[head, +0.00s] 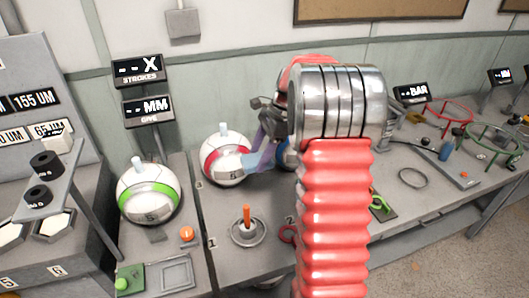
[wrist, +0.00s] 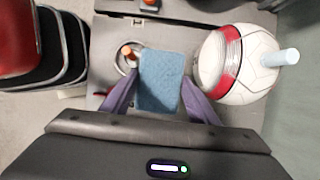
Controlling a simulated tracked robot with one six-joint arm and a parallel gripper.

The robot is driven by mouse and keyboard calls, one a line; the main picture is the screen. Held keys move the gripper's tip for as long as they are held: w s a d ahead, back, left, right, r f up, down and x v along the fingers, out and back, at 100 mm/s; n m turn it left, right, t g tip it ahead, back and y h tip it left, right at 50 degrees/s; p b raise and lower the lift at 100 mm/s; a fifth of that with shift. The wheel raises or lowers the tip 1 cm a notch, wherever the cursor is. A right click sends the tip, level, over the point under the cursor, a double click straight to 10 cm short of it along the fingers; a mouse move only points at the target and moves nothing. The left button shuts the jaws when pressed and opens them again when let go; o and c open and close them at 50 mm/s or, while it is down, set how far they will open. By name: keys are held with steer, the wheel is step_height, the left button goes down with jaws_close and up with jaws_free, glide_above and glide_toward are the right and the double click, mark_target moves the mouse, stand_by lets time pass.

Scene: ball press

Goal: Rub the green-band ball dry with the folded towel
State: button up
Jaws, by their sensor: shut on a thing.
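The green-band ball (head: 150,192) is white with a bright green band and a pale peg on top. It sits on the left bench section, under the STROKES and GIVE displays. My gripper (wrist: 160,88) is shut on the folded towel (wrist: 160,78), a light blue textured pad between its two purple fingers. In the head view, my gripper (head: 256,160) is right of the green-band ball and close to the red-band ball (head: 223,162); my arm partly hides it. The green-band ball is not seen in the wrist view.
The red-band ball also shows at right in the wrist view (wrist: 237,68). A dish with an orange peg (head: 247,224) stands in front of it. Part of a blue-band ball (head: 287,155) shows behind my arm. A green button (head: 122,284) and empty square tray (head: 171,276) are at front left.

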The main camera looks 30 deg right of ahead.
steer(key=w+a+f+n+g+h, duration=0.1)
steer(key=a+f+n+g+h, duration=0.1)
steer(key=a+n, duration=0.8)
steer(key=w+a+f+n+g+h, duration=0.1)
steer(key=a+f+n, duration=0.4)
steer(key=a+n, duration=0.6)
steer(key=a+g+h, duration=0.1)
steer(key=g, duration=0.1)
steer(key=shift+w+a+f+g, duration=0.2)
steer(key=shift+a+f+g, duration=0.05)
steer(key=shift+g, duration=0.15)
steer(key=shift+s, duration=0.1)
